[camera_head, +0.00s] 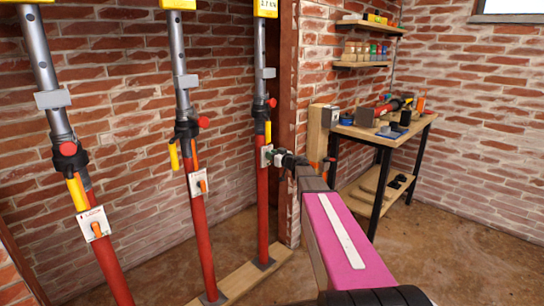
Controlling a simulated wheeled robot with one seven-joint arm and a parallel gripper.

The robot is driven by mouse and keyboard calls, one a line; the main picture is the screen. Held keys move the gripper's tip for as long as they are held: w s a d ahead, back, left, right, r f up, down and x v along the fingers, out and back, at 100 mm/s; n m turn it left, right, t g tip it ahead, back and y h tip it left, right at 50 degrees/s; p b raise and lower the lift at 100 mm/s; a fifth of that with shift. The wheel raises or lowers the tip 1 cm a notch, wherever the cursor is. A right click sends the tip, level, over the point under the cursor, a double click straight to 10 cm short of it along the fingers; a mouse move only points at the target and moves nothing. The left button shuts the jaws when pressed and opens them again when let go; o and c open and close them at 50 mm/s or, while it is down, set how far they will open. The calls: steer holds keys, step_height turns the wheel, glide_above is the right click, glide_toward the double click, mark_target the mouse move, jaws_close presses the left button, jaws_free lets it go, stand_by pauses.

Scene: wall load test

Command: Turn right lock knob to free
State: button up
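The right prop is a red post (262,205) with a grey upper tube. A white lock plate (265,152) is fixed on it, below a yellow handle (268,132) and a red knob (272,103). My gripper (275,158) is at this plate, reaching in from the right. The fingers cover the place where the lock knob sits, so the knob and its angle are hidden. The fingers are too small to tell whether they are open or shut, or touching the knob.
The middle prop (203,245) and left prop (108,265) carry similar white plates with orange knobs. A wooden board (235,280) lies under the props. A workbench (385,133) with tools stands at the right, below shelves (362,64). Brick walls enclose the corner.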

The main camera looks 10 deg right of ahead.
steer(key=shift+m, duration=0.4)
steer(key=m, duration=0.3)
steer(key=shift+w+d+f+m, duration=0.1)
steer(key=shift+w+d+m, duration=0.2)
steer(key=shift+m, duration=0.1)
steer(key=shift+w+d+f+m, duration=0.15)
steer(key=shift+f+m, duration=0.15)
steer(key=shift+m, duration=1.95)
steer(key=shift+w+d+f+m, duration=0.15)
steer(key=shift+f+m, duration=0.15)
steer(key=shift+m, duration=1.9)
steer(key=shift+d+f+m, duration=0.15)
steer(key=shift+f+m, duration=0.15)
steer(key=shift+m, duration=1.95)
steer(key=o, duration=0.8)
